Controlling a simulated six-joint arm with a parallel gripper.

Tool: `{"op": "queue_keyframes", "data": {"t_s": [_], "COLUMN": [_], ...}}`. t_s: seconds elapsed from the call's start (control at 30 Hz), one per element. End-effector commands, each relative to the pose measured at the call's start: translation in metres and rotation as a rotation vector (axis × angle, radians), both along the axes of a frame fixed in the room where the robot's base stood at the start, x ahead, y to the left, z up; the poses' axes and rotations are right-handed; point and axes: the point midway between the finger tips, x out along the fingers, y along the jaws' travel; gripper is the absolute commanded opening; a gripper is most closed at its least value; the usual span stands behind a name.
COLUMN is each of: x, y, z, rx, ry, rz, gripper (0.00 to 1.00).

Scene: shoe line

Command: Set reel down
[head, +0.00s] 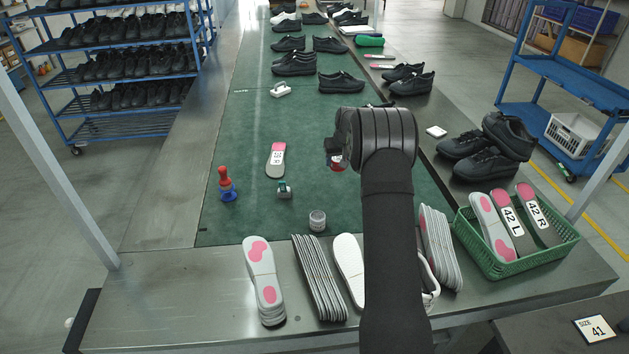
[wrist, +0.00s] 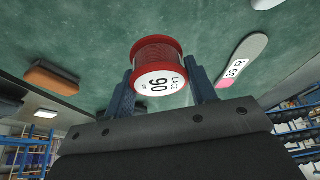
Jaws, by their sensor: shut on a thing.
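The reel (wrist: 158,65) is red with a white label reading "LACE 90". In the wrist view it sits between the two fingers of my gripper (wrist: 160,88), which is shut on it. In the head view my gripper (head: 333,150) is over the right part of the green mat (head: 240,130). Only a small red and white part of the reel (head: 337,161) shows there, and my arm hides the rest. I cannot tell whether the reel touches the mat.
Black shoes (head: 295,64) line the far mat. A green basket (head: 510,264) is at right.

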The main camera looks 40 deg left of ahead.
Motion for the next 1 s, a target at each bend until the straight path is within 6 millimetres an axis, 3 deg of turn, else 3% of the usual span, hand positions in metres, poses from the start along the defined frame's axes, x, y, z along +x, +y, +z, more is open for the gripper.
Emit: {"op": "queue_keyframes", "data": {"t_s": [0.1, 0.27, 0.37, 0.7, 1.0], "x": [0.019, 0.027, 0.024, 0.007, 0.002], "y": [-0.006, -0.005, 0.009, 0.081, 0.104], "z": [0.001, -0.001, -0.01, -0.054, -0.069], "rx": [0.001, -0.001, -0.003, -0.002, -0.002], "ry": [-0.001, 0.0, 0.001, 0.0, 0.0], "rz": [0.053, 0.091, 0.097, 0.097, 0.092], "gripper": [0.25, 0.25, 0.25, 0.25, 0.25]}}
